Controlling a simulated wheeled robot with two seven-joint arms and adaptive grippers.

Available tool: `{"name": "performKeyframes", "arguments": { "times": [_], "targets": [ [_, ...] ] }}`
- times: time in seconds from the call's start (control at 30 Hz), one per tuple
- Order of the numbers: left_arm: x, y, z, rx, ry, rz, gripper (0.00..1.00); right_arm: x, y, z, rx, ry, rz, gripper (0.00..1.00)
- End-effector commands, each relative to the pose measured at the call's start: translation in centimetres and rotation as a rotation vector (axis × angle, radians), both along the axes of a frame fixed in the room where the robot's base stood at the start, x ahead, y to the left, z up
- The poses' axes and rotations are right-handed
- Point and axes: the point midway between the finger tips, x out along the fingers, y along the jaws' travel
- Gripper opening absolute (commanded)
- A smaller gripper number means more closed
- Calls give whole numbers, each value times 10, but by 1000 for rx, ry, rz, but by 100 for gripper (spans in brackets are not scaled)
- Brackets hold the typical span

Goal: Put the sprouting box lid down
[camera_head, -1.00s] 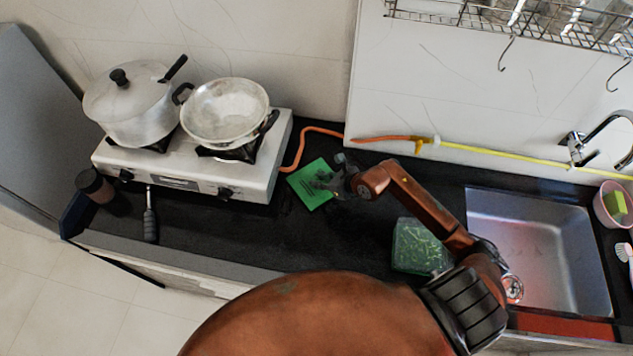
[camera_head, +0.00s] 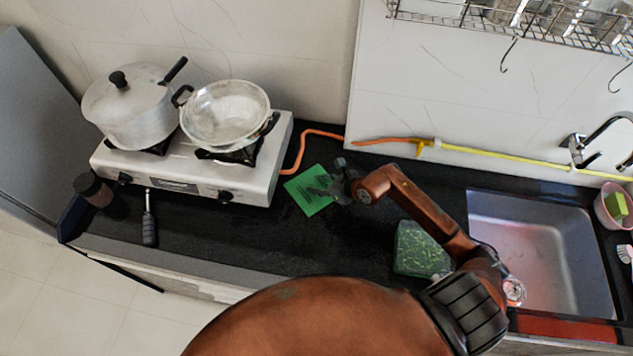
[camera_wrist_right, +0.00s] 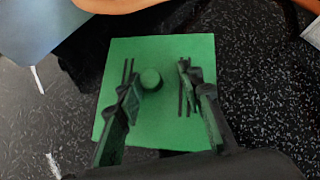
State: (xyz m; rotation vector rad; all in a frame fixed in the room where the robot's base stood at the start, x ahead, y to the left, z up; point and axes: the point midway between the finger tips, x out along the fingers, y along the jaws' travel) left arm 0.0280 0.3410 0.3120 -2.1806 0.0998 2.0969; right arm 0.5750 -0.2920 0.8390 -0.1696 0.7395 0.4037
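The green square sprouting box lid (camera_head: 304,196) lies on the black counter, right of the stove. Its round green knob (camera_wrist_right: 151,79) shows in the right wrist view. My right gripper (camera_head: 322,188) is over the lid. In the right wrist view its fingers (camera_wrist_right: 160,95) are spread apart on either side of the knob, with a clear gap to the right finger; whether the left finger touches the knob I cannot tell. The green sprouting box (camera_head: 420,250) stands apart on the counter beneath my right forearm, left of the sink. My left gripper is not in view.
A white stove (camera_head: 180,183) carries a lidded pot (camera_head: 128,110) and a pan (camera_head: 226,112). An orange hose (camera_head: 305,150) runs behind the lid. The sink (camera_head: 535,240) is at the right. Bare counter (camera_head: 240,235) lies in front of the stove.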

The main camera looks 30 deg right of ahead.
Motion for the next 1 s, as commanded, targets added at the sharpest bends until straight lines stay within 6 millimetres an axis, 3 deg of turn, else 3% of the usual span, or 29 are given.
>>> {"name": "performKeyframes", "arguments": {
  "times": [0.17,0.7,1.0],
  "targets": [
    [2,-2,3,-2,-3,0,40,-5,-3,8,-3,3,0,35],
    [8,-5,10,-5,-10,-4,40,-71,-34,76,-2,2,1,35],
    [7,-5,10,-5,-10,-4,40,-80,-38,85,-1,2,1,35]
  ]
}}
